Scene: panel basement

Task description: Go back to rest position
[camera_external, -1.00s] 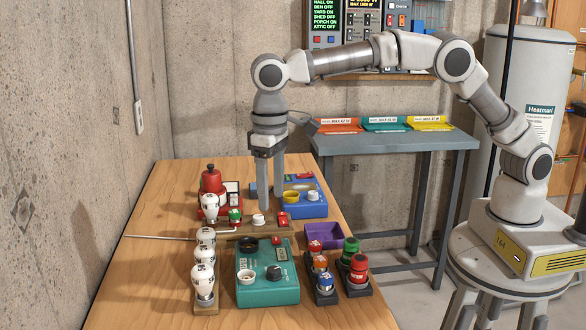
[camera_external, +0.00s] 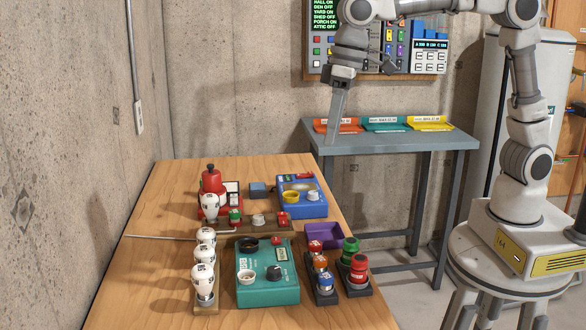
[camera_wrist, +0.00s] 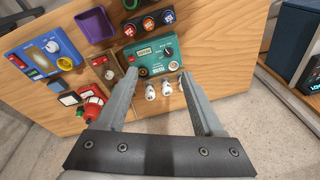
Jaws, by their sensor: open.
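My gripper (camera_external: 335,141) is raised in the air above and behind the wooden table, with its fingers pointing down, in front of the grey side table. In the wrist view my gripper (camera_wrist: 142,75) shows two fingers spread apart with nothing between them. The wooden table (camera_external: 150,285) and its devices lie below and clear of the fingers.
A teal tester (camera_external: 268,287), a blue device (camera_external: 312,208), a red device (camera_external: 211,180), a purple bin (camera_external: 325,235) and several white bulbs (camera_external: 204,280) stand on the table. The grey side table (camera_external: 390,143) holds orange, teal and yellow trays. A wall panel (camera_external: 430,45) hangs behind.

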